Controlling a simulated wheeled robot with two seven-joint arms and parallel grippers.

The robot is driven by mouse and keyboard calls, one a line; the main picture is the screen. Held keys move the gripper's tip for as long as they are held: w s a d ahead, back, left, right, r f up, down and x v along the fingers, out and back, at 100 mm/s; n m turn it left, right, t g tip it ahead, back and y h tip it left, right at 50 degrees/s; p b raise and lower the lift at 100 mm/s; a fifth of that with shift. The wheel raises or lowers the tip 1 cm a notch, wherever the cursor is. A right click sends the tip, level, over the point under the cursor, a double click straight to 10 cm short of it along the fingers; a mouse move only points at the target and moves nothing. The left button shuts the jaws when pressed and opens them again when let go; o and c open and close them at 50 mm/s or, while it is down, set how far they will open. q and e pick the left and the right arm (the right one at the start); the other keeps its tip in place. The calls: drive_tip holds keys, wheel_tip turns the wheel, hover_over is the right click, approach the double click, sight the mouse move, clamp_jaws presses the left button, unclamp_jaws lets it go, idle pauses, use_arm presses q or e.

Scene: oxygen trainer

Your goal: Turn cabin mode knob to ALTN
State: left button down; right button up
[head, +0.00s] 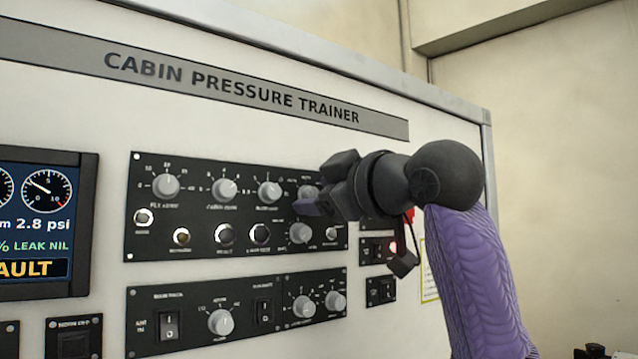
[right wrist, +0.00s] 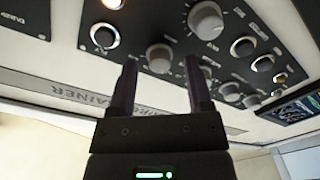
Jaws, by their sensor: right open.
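My right gripper (head: 316,190) is at the right end of the upper knob panel (head: 140,205). It is open, with its fingers pointing at the panel. A grey round knob (head: 307,193) at the right of the top row shows partly behind the fingers. In the right wrist view a grey knob (right wrist: 159,58) appears between the two fingertips (right wrist: 160,68), with clear gaps on both sides. I cannot tell whether the tips reach around it. The small labels are too blurred to tell which knob is cabin mode or where it points. My left gripper is not in view.
Another knob (head: 300,233) sits just below the gripper. More knobs and push buttons fill the upper panel. A lower panel (head: 190,345) holds switches and knobs. A display (head: 40,225) reading FAULT is at the left. A lit red light (head: 393,247) is near my wrist.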

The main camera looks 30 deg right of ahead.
drive_tip(key=shift+w, duration=0.15)
drive_tip(key=shift+c, duration=0.9)
clamp_jaws()
drive_tip(key=m, duration=0.4)
drive_tip(key=shift+m, duration=0.4)
drive_tip(key=m, duration=0.4)
drive_tip(key=shift+m+p, duration=0.35)
drive_tip(key=shift+m, duration=0.35)
